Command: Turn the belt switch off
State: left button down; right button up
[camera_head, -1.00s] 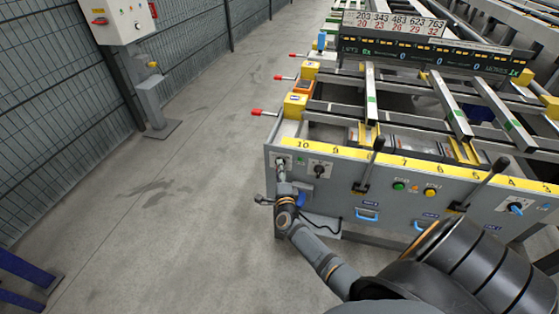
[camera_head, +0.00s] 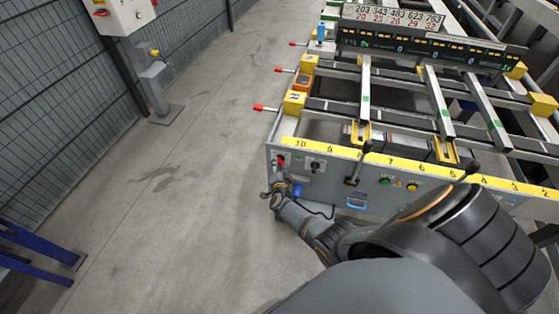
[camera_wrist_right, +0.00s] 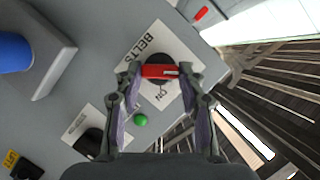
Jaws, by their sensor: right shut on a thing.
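The belt switch (camera_wrist_right: 159,71) has a red handle on a black round base, on a white plate marked BELTS (camera_wrist_right: 178,45) in the right wrist view. It lies crosswise between the fingertips. My right gripper (camera_wrist_right: 158,74) is shut on this handle, one finger on each end. In the head view the red switch (camera_head: 281,160) shows at the left end of the grey front panel, and my right gripper (camera_head: 279,177) reaches it from below. The full lettering around the switch is partly hidden by the handle and fingers. My left gripper is not in view.
A green lamp (camera_wrist_right: 140,120) and a black knob (camera_wrist_right: 90,143) sit near the switch. The panel (camera_head: 330,187) also carries levers and buttons. A blue part (camera_head: 297,190) is close beside my right gripper. Open floor (camera_head: 190,200) lies left of the table.

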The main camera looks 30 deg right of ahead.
jog(key=shift+n, duration=0.3)
jog(key=shift+p, duration=0.3)
jog(key=o, duration=1.2)
jog(key=shift+c, duration=0.2)
jog(key=v, duration=1.2)
jog(key=shift+r, duration=0.2)
jog(key=shift+w+a+f, duration=0.1)
jog(key=shift+w+f, duration=0.05)
